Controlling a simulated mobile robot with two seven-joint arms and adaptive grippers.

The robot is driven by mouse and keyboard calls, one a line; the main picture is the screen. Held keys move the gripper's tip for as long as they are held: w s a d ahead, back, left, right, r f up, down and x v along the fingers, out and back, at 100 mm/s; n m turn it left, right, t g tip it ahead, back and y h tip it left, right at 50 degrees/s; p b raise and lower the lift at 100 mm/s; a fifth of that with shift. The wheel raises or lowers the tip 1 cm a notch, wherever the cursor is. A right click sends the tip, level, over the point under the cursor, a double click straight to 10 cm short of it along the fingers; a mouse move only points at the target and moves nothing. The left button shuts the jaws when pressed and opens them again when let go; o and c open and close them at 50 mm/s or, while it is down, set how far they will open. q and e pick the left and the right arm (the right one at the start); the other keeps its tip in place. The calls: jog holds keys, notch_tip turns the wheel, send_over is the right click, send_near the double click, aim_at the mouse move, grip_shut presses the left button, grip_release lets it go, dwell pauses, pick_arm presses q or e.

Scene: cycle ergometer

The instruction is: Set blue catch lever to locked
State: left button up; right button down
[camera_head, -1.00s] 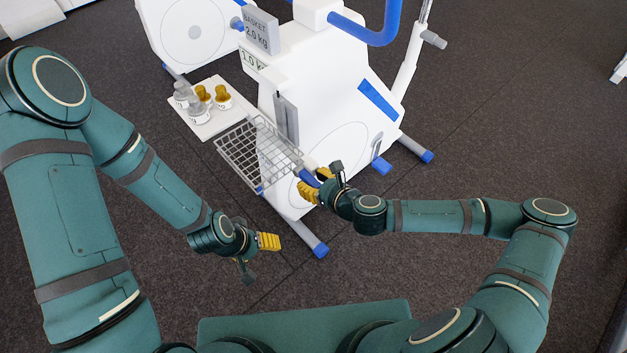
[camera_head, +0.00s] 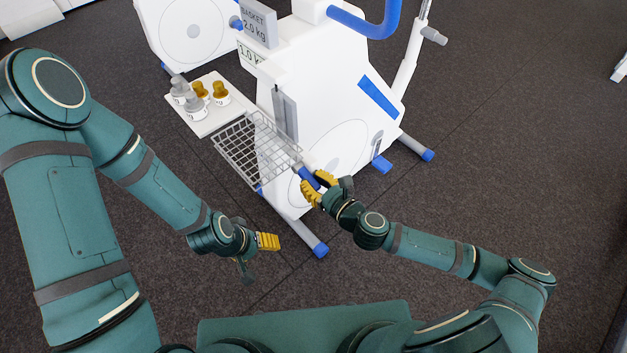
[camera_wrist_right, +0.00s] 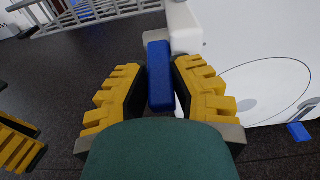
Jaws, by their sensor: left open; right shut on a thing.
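The blue catch lever (camera_head: 309,177) sticks out from the white ergometer body beside the wire basket. In the right wrist view the lever (camera_wrist_right: 159,76) is an upright blue bar on a white mount (camera_wrist_right: 184,27). My right gripper (camera_head: 318,187) has its yellow fingers on either side of the lever and is shut on it. My left gripper (camera_head: 262,241) is open and empty above the floor, left of the ergometer's front foot.
The wire basket (camera_head: 257,151) hangs left of the lever. A white tray (camera_head: 208,125) holds several grey and yellow weights. A blue-capped foot (camera_head: 320,250) juts out below the lever.

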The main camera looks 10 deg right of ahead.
jog(key=shift+f+t+y, duration=0.2)
jog(key=shift+t+y, duration=0.1)
jog(key=shift+t, duration=0.1)
jog(key=c, duration=0.8)
grip_release()
jog(key=shift+w, duration=0.1)
jog(key=v, duration=1.2)
